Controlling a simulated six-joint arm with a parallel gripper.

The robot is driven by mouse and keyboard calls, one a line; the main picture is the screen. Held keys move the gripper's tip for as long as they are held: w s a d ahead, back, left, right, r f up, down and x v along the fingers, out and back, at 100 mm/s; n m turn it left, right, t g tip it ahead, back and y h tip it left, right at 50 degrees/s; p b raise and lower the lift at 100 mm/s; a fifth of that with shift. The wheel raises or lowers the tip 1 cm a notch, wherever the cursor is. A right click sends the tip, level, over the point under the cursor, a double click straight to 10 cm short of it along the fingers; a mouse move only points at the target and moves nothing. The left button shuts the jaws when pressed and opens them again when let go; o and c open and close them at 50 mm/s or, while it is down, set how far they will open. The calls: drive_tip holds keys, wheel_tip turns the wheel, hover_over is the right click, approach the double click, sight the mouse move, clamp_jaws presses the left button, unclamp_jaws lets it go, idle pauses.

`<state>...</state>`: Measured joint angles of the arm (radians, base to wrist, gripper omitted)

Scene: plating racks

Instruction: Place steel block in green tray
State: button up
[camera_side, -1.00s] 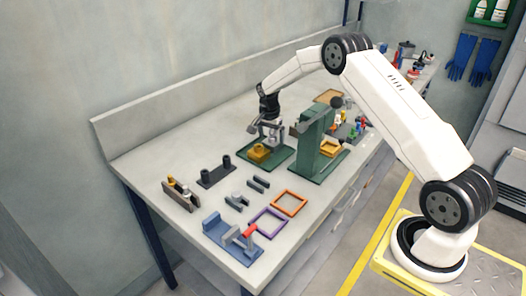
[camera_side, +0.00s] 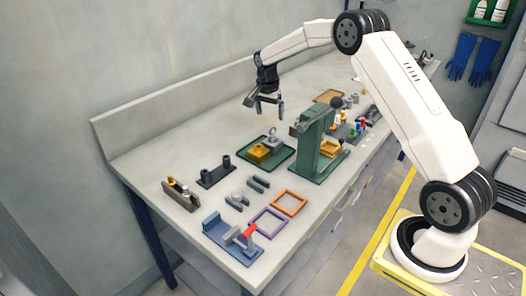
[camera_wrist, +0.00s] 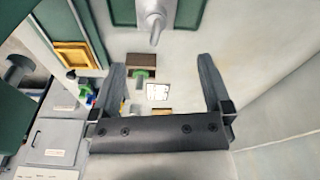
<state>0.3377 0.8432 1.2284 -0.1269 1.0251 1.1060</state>
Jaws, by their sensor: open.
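The steel block (camera_side: 271,145), grey with an upright knob on top, sits in the green tray (camera_side: 282,160) beside a yellow block (camera_side: 258,153). My gripper (camera_side: 266,107) is open and empty, raised above and behind the tray, clear of the block. In the wrist view the steel block (camera_wrist: 155,14) shows at the top edge, partly cut off, on the green tray (camera_wrist: 122,14). It lies beyond the fingertips of my gripper (camera_wrist: 162,64), with nothing between the fingers' grip surfaces.
A green press-like stand (camera_side: 315,145) rises just right of the tray. Orange (camera_side: 289,202) and purple (camera_side: 268,222) frames, a blue fixture with a red part (camera_side: 232,238) and dark racks (camera_side: 215,172) lie toward the front.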

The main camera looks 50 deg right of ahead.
drive_tip(key=shift+a+r, duration=0.15)
drive_tip(key=shift+r, duration=1.2)
drive_tip(key=s+a+n+t, duration=0.1)
drive_tip(key=s+a+n, duration=0.8)
drive_tip(key=a, duration=0.4)
drive_tip(key=s+a+f+n, duration=0.1)
drive_tip(key=s+a+n, duration=0.1)
drive_tip(key=s, duration=0.3)
drive_tip(key=s+a+f+n+t+y, duration=0.1)
drive_tip(key=s+a+n, duration=0.1)
drive_tip(key=s, duration=0.4)
drive_tip(key=s+a+n, duration=0.2)
drive_tip(key=s+a, duration=0.1)
drive_tip(key=s, duration=0.3)
drive_tip(key=shift+a+f+n, duration=0.35)
drive_tip(key=shift+f+n, duration=0.05)
drive_tip(key=shift+w, duration=0.1)
